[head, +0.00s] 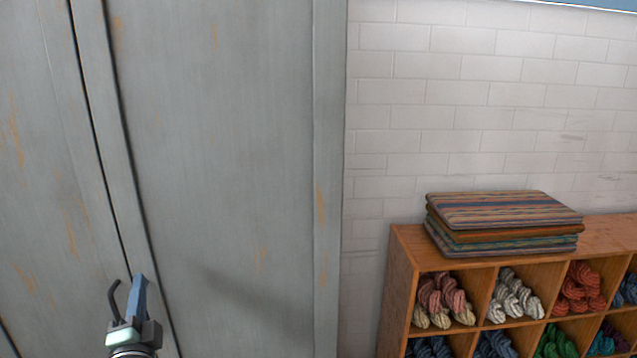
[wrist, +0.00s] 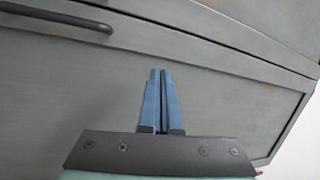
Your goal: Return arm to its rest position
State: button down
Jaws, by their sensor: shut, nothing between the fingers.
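My gripper (head: 139,282) is low at the left in the head view, in front of the grey cabinet (head: 230,130). Its blue fingers are together and empty, and they also show in the wrist view (wrist: 161,75). A dark bar handle (head: 113,298) stands just left of the fingers in the head view. The handle also shows at the upper left of the wrist view (wrist: 60,17), apart from the fingertips. Most of my arm is out of view.
A wooden cubby shelf (head: 400,290) with several coloured wool skeins (head: 515,295) stands at the right. A stack of folded striped textiles (head: 503,222) lies on top of it. A white brick wall (head: 480,90) is behind. The cabinet front is close to my gripper.

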jog(key=s+d+r+n+t+y, duration=0.1)
jog(key=s+d+r+n, duration=0.15)
jog(key=d+r, duration=0.5)
jog(key=s+d+r+n+t, duration=0.15)
jog(key=d+r+n, duration=0.25)
jog(key=r, duration=0.7)
jog(key=s+d+r+n+t+y, duration=0.1)
jog(key=d+r+n+t, duration=0.15)
jog(key=d+r, duration=0.5)
jog(key=s+d+r+n+t+h, duration=0.2)
jog(key=s+d+r+t+h, duration=0.1)
jog(key=s+d+r+h, duration=0.7)
jog(key=s+d+r, duration=0.4)
jog(key=s+d, duration=0.1)
jog(key=s, duration=0.1)
jog(key=shift+s+d, duration=0.25)
